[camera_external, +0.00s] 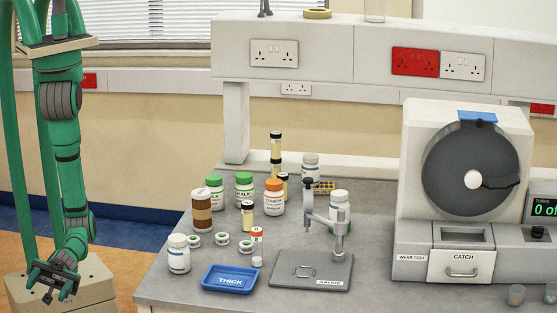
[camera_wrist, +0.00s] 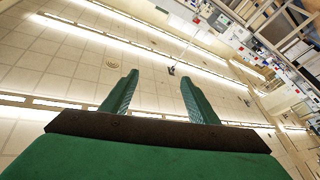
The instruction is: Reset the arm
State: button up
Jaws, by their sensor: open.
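My green arm hangs down at the far left of the external view, beside the bench's left edge. My gripper (camera_external: 47,287) is at its lower end, apart from the bench and everything on it. In the wrist view my gripper (camera_wrist: 158,92) shows two green fingers spread apart with nothing between them. That view looks past the fingers at the tiled ceiling and its light strips, with the room tilted.
The grey bench (camera_external: 190,293) holds a blue THICK tray (camera_external: 229,278), a GAUGE stand (camera_external: 310,275), several bottles and small pots, and a WEAR TEST drum machine (camera_external: 415,235) with a CATCH drawer (camera_external: 461,267). Floor (camera_external: 110,245) shows between my arm and the bench.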

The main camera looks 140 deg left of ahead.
jog(key=s+a+f+g+y, duration=0.1)
jog(key=s+a+f+y, duration=0.3)
jog(key=s+a, duration=0.45)
jog(key=s+a+f+y, duration=0.1)
jog(key=s+a+f, duration=0.6)
jog(key=a, duration=0.2)
jog(key=s+a+g+y, duration=0.1)
jog(key=s+a+y, duration=0.1)
jog(key=s, duration=0.7)
jog(key=s+a+r+n+g+y, duration=0.1)
jog(key=s+a, duration=0.4)
jog(key=s, duration=0.5)
jog(key=shift+s+r+g+y, duration=0.2)
jog(key=shift+g+y, duration=0.4)
jog(key=shift+y, duration=0.2)
